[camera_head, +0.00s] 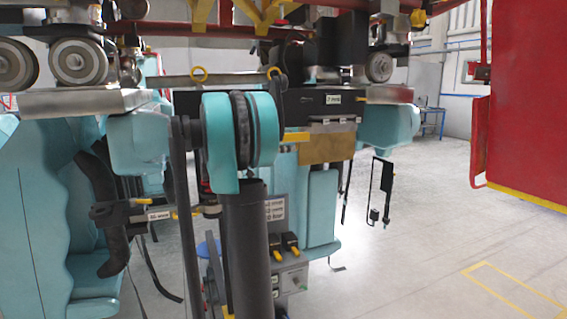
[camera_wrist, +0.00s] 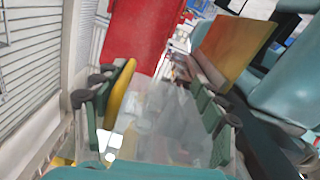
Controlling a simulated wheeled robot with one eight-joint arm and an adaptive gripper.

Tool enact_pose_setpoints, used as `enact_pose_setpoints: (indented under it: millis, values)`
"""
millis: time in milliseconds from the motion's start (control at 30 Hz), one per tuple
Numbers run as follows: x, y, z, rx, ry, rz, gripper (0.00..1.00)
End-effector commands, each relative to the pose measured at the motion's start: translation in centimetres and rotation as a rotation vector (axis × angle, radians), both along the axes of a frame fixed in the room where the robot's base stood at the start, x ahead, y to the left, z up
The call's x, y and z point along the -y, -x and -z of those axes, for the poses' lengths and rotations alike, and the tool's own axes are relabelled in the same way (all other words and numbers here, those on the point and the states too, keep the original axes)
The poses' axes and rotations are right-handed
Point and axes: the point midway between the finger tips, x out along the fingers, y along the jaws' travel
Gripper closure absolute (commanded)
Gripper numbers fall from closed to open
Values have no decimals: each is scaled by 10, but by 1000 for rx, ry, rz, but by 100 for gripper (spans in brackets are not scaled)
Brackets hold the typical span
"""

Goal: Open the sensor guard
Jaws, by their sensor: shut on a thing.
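The sensor guard looks to be the brown-orange panel (camera_head: 326,149) under the black box of the coaster train, though I cannot be sure of it. The panel also shows at upper right in the wrist view (camera_wrist: 234,45). A yellow bar (camera_head: 295,137) stands at its upper left in the head view. In the wrist view my gripper (camera_wrist: 160,105) has its two fingers apart, with a yellow piece (camera_wrist: 123,88) against the inside of the left finger. My gripper is shut on part of the guard; the exact contact is unclear. In the head view, my arm hides the gripper.
A red panel (camera_head: 520,105) with a yellow lower edge stands at the right. A black hanging device (camera_head: 384,180) is right of the train. Teal seats (camera_head: 60,220) are at the left. The floor (camera_head: 430,240) at the right is clear.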

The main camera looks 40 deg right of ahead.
Motion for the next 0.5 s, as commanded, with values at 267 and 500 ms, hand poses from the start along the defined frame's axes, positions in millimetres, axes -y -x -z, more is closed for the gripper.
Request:
enact_pose_setpoints:
  millis: [267, 500]
  values:
    - [-3, -9, -29, -2, 1, -21, 48]
    - [-3, -10, -31, -1, 0, -20, 48]
